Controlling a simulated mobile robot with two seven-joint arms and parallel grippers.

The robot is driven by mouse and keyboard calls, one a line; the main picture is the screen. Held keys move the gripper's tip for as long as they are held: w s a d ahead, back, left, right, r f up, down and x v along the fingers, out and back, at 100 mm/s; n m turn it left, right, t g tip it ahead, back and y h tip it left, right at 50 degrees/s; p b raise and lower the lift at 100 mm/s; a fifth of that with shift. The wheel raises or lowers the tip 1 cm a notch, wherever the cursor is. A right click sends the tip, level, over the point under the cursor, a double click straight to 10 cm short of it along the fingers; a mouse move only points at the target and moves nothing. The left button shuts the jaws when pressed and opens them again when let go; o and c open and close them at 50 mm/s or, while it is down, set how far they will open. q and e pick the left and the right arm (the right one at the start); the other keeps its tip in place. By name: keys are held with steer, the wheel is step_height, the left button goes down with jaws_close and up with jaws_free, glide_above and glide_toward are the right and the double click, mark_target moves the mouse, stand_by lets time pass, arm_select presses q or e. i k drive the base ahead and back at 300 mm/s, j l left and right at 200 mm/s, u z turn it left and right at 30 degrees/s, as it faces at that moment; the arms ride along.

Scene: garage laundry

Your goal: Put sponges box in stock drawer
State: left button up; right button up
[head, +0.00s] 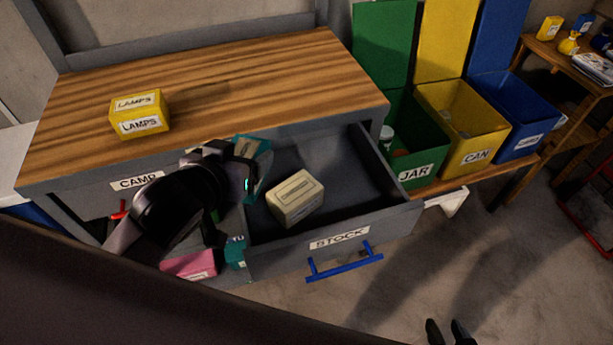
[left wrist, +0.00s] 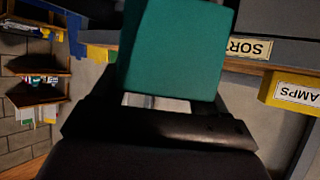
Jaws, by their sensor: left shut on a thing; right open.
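My left gripper (head: 245,170) is shut on a teal box (head: 262,152), held at the left side of the open stock drawer (head: 400,212). The box's label is too small to read in the head view; its plain teal side fills the upper middle of the left wrist view (left wrist: 175,50). The drawer has a STOCK label and a blue handle. A cream box (head: 295,198) lies inside it, with bare floor to its right and behind. My right gripper (head: 450,331) shows only as dark, parted fingertips at the bottom edge, open and empty.
A yellow LAMPS box (head: 140,113) sits on the wooden top (head: 230,85). A pink box (head: 190,265) and a teal item (head: 236,252) show low beside the stock drawer. Green (head: 415,140), yellow (head: 465,125) and blue (head: 515,112) bins stand at the right.

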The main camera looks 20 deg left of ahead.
mark_target(347, 193)
steer(key=i+l+u, duration=0.15)
steer(key=l+u, duration=0.2)
steer(key=i+l+u, duration=0.1)
steer(key=l+u, duration=0.3)
steer(key=i+l+u, duration=0.1)
steer(key=l+u, duration=0.25)
